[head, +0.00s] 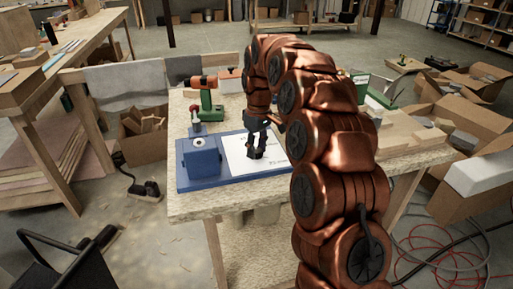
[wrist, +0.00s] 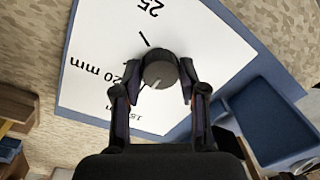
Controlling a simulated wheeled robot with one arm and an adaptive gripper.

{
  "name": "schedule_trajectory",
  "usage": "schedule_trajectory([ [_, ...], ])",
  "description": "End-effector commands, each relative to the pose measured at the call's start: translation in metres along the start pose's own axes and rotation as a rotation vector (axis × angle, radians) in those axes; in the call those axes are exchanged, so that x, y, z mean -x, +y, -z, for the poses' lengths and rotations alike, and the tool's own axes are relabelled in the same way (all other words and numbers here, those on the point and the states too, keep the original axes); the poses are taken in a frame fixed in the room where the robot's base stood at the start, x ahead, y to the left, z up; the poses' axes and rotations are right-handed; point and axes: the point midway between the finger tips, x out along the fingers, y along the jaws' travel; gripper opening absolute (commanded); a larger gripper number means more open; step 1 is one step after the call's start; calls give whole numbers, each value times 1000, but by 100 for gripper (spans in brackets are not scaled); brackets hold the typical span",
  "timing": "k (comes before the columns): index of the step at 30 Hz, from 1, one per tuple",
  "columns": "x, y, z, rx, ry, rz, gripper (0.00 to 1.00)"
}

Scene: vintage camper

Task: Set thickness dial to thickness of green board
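The thickness dial (wrist: 160,68) is a dark grey round knob on a white scale plate (wrist: 100,45), with marks reading 25, 20 mm and one near 15. A pale line on the knob points to the lower left, towards the lower marks. My gripper (wrist: 162,80) has a finger close against each side of the knob and appears shut on it. In the head view my gripper (head: 257,154) reaches down onto the white plate (head: 238,160). Green pieces (head: 380,98) show behind my arm; I cannot tell whether one is the green board.
The plate lies on a blue base (head: 232,181) with a blue block (head: 201,158) at its left. A green and orange tool (head: 207,100) stands behind. Wooden pieces (head: 405,130) lie on the workbench's right side. Boxes (head: 462,150) and cables (head: 435,240) are on the floor at right.

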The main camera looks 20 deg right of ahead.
Motion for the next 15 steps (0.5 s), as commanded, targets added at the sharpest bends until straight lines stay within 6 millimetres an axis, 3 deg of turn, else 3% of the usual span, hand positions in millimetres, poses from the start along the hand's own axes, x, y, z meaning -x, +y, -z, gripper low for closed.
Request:
schedule_trajectory([
  [6,0,0,0,-1,0,0,65],
  [15,0,0,0,-2,-1,0,65],
])
